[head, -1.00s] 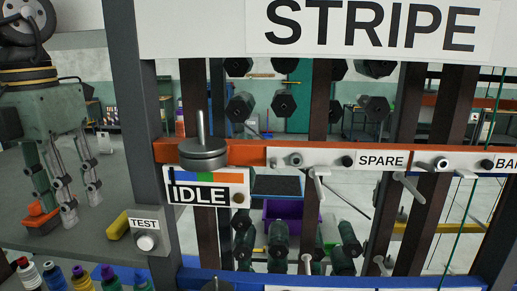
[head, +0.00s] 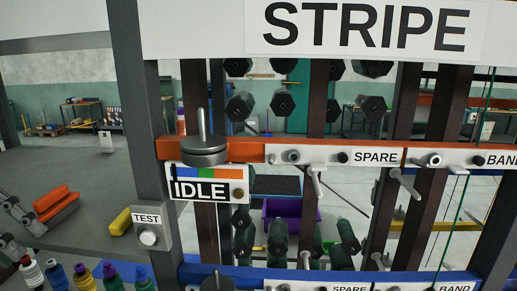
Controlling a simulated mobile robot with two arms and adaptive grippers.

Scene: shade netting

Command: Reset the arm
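The rest of that arm is out of the picture. My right gripper is not in view.
A rack with a STRIPE sign (head: 365,27), an IDLE plate (head: 197,190) and dark posts fills the right. The bench middle is clear.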

